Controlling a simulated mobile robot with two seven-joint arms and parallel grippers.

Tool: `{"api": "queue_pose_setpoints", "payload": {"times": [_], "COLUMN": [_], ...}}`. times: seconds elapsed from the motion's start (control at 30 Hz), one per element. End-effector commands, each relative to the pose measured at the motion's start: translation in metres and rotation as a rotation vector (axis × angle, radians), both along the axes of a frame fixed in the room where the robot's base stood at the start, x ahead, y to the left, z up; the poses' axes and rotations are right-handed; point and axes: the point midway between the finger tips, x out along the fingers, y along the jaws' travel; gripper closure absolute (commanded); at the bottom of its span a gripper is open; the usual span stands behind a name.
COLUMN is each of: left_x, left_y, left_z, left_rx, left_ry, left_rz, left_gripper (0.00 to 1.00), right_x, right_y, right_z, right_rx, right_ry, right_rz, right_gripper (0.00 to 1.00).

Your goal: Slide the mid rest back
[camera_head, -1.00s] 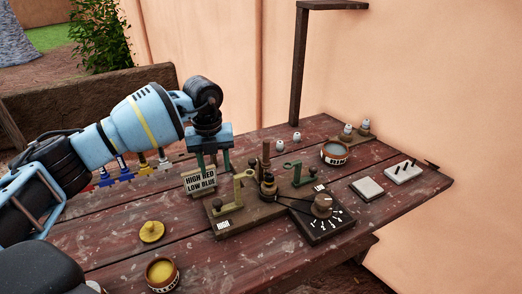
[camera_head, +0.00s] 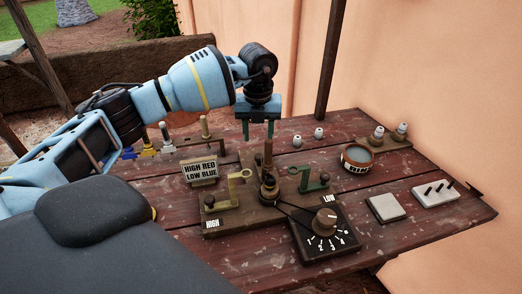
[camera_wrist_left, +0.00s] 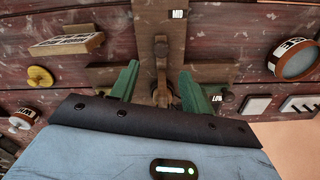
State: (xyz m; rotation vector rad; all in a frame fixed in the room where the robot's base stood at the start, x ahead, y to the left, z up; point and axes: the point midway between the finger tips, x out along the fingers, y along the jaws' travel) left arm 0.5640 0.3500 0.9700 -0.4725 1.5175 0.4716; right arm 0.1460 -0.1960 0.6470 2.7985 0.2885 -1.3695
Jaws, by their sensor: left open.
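The mid rest (camera_wrist_left: 161,68) is a brown upright with a dark knob, on a wooden arm marked MID in the left wrist view. In the head view it is the brown post (camera_head: 267,152) at the back of the wooden base (camera_head: 235,222), between the yellowish HIGH rest (camera_head: 233,190) and the green LOW rest (camera_head: 313,183). My left gripper (camera_head: 258,136) points down just above and behind the post. In the wrist view its green fingers (camera_wrist_left: 158,82) are open, one on each side of the mid rest; contact cannot be told. My right gripper is out of view.
A sign reading HIGH RED LOW BLUE (camera_head: 199,170) stands left of the base. A black dial box (camera_head: 324,240) is in front. A round bowl (camera_head: 357,157), a pale tile (camera_head: 386,207) and a white pegged block (camera_head: 435,193) lie to the right.

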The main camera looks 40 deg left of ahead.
Motion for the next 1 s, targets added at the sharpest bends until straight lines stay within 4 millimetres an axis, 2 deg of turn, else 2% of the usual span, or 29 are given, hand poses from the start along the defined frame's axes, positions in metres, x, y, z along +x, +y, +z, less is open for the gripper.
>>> {"api": "queue_pose_setpoints", "payload": {"times": [0.3,0.5,0.87,1.0], "left_x": [-0.001,0.0,0.0,0.0], "left_y": [0.0,0.0,0.0,0.0], "left_z": [-0.047,-0.068,-0.073,-0.073], "left_rx": [0.001,0.001,-0.001,-0.001], "left_ry": [0.003,0.003,0.001,0.001], "left_rz": [0.0,0.0,0.0,0.0], "left_gripper": [0.54,0.54,0.54,0.69], "right_x": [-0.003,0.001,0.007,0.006], "right_y": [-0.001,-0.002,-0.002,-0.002], "right_z": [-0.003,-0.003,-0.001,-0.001], "right_rx": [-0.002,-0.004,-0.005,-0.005], "right_ry": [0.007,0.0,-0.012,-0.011], "right_rz": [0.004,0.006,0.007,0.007], "right_gripper": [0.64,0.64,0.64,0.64]}}
